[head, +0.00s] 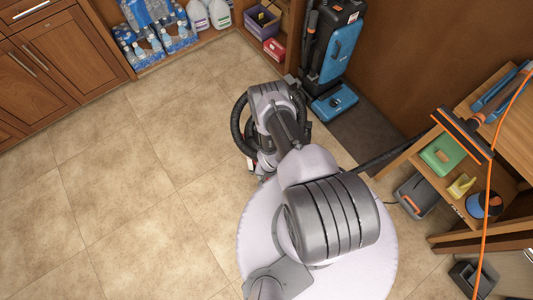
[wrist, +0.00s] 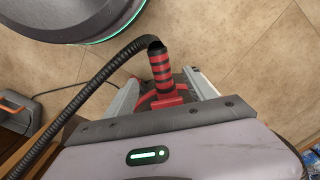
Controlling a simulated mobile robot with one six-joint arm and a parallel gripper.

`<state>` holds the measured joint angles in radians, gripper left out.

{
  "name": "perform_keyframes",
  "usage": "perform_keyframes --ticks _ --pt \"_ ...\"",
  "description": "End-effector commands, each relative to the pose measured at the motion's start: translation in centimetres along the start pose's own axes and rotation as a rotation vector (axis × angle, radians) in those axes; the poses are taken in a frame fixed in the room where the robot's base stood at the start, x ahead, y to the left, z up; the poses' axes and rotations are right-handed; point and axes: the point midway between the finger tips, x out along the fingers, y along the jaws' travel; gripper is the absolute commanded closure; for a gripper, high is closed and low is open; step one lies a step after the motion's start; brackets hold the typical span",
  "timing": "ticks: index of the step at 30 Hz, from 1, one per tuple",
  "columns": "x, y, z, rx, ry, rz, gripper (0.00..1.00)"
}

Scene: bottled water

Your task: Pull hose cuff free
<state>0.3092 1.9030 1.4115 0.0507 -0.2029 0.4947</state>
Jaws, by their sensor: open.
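In the wrist view, a black ribbed hose (wrist: 92,95) curves up from the lower left to a cuff banded red and black (wrist: 160,68). The cuff's lower end meets a red fitting (wrist: 168,101); I cannot tell how firmly they are joined. My gripper (wrist: 162,90) is open, with one pale finger on each side of the red fitting and the lower cuff. Its grey body hides what lies below. I cannot tell whether the fingers touch anything. In the head view my arm covers this spot, and the cuff is not clearly visible.
In the head view, a blue and black upright cleaner (head: 335,50) stands by the back wall. Wrapped water bottles (head: 150,35) fill the shelf at upper left. A wooden shelf unit (head: 470,150) and a dark case (head: 415,194) stand right. The tiled floor at left is clear.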

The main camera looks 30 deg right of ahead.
Motion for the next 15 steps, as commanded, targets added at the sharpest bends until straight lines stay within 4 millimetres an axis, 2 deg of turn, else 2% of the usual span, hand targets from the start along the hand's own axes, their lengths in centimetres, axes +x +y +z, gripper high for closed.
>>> perform_keyframes --ticks 5,15 --pt "2.6 0.0 0.1 -0.001 -0.002 0.001 0.36" --pt "9.2 0.0 0.1 -0.001 -0.002 0.001 0.36"
